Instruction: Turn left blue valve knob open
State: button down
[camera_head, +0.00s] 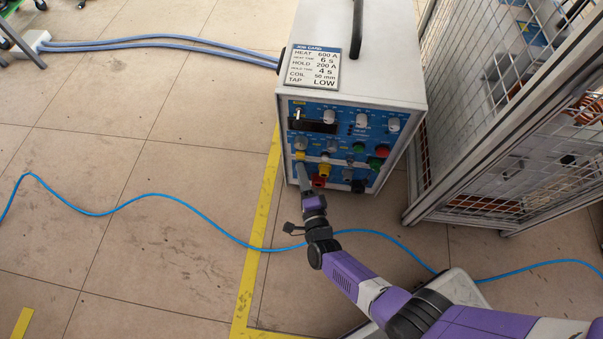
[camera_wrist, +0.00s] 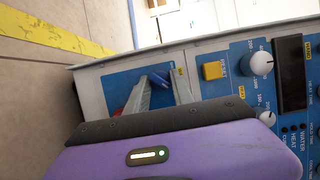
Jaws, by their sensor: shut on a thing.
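The induction heater (camera_head: 355,80) is a white box with a blue control panel on its front. In the wrist view, the blue valve knob (camera_wrist: 159,78) sits on a blue plate near the panel's edge. My gripper (camera_wrist: 163,86) has its two grey fingers on either side of this knob and is shut on it. In the head view, my gripper (camera_head: 302,178) reaches the lower left of the panel, and the knob is hidden behind it. The turn angle of the knob is hard to read.
A mesh cage (camera_head: 500,120) stands to the right. A blue cable (camera_head: 180,199) crosses the floor. The tiled floor at left is mostly clear.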

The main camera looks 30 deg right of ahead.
jog(key=shift+d, duration=0.1)
dwell(0.4)
jog(key=c, duration=1.1)
grip_release()
jog(key=p+v, duration=0.2)
jog(key=v, duration=0.5)
jog(key=shift+s, duration=0.4)
jog(key=shift+f, duration=0.1)
